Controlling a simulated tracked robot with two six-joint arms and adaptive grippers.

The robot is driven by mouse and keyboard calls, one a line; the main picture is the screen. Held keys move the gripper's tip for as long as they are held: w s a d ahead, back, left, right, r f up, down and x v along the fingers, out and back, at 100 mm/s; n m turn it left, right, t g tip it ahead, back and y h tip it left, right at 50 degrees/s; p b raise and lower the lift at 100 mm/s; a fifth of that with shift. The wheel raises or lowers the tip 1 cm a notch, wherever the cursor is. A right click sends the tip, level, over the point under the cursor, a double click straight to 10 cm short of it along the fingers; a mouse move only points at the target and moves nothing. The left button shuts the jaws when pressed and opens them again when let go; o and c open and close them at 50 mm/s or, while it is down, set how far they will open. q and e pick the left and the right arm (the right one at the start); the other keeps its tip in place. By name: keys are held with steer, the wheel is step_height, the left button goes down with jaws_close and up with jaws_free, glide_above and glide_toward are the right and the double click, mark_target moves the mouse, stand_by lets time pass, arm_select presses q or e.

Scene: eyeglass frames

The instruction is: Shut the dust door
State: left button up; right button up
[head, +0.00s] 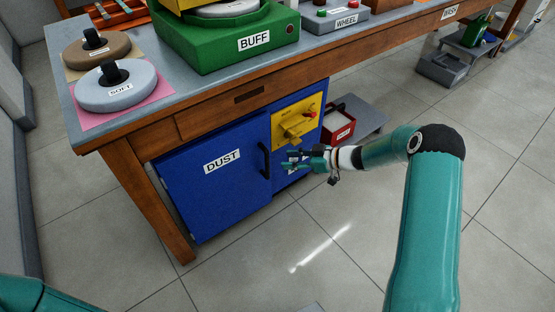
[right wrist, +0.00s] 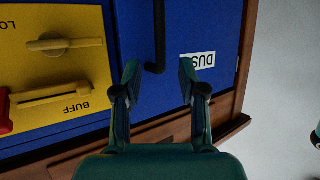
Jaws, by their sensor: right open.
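The dust door (head: 230,190) is a blue panel under the bench with a white DUST label (head: 222,161). A dark vertical handle (head: 265,160) is at its right edge. The door looks roughly in line with the panel beside it; I cannot tell whether a small gap remains. My right gripper (head: 291,160) is open and empty, just right of the handle in the head view. In the right wrist view, its fingers (right wrist: 160,85) are spread, with the handle (right wrist: 158,35) showing between and beyond them. My left gripper is out of view.
A yellow panel (head: 296,115) with levers and a red knob adjoins the door on the right; it also shows in the right wrist view (right wrist: 55,65). A red box (head: 338,125) sits on a grey platform further right. The wooden bench leg (head: 150,205) stands left. The floor in front is clear.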

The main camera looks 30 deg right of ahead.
steer(key=shift+v, duration=1.4)
